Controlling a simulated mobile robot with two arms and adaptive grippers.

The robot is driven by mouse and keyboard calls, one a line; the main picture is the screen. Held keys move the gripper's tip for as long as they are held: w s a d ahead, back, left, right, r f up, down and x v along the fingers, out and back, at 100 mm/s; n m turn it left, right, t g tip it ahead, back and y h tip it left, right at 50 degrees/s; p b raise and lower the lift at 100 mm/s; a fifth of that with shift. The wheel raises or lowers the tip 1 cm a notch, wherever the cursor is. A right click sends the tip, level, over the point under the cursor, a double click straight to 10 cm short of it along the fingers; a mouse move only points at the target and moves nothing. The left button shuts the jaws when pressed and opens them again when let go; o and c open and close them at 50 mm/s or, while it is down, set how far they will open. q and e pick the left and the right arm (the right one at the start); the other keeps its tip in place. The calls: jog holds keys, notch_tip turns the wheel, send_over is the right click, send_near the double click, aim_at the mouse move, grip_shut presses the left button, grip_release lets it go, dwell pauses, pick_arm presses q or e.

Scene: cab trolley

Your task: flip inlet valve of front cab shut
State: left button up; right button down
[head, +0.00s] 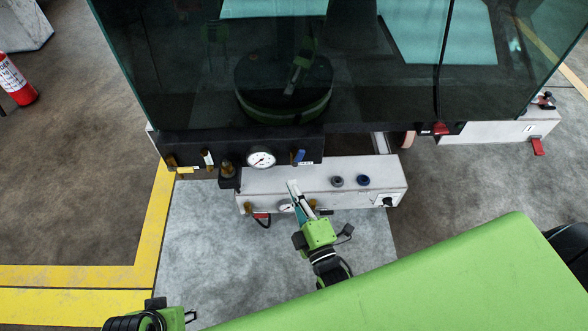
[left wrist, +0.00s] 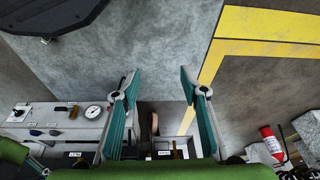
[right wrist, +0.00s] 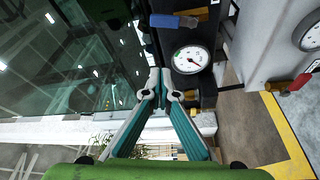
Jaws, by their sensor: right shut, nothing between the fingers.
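A black panel (head: 235,152) under the dark glass carries a white round gauge (head: 261,160) with a blue valve lever (head: 299,157) to its right. In the right wrist view the blue lever (right wrist: 178,21) lies beside the gauge (right wrist: 191,59). I cannot tell from labels which valve is the front cab's inlet. My right gripper (head: 292,184) is shut and empty, in front of the white box below the panel. Its closed tips (right wrist: 155,82) show apart from the blue lever. My left gripper (left wrist: 158,78) is open and empty; only part of its arm shows at the head view's lower left.
A white box (head: 345,172) with two knobs projects below the panel; a red handle (head: 262,216) hangs on its front. Another white unit with a red lever (head: 537,146) stands right. A fire extinguisher (head: 16,82) stands far left. Floor at left is free.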

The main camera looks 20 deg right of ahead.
aim_at(298, 156)
jog(key=w+b, duration=0.2)
jog(key=w, duration=0.8)
pick_arm(q)
jog(key=v, duration=0.5)
jog(key=shift+a+r, duration=0.1)
jog(key=shift+r, duration=0.2)
pick_arm(e)
jog(key=d, duration=0.1)
jog(key=s+d, duration=0.1)
jog(key=d, duration=0.1)
jog(key=shift+s+d+f, duration=0.1)
jog(key=shift+s+d, duration=0.05)
jog(key=shift+s, duration=0.1)
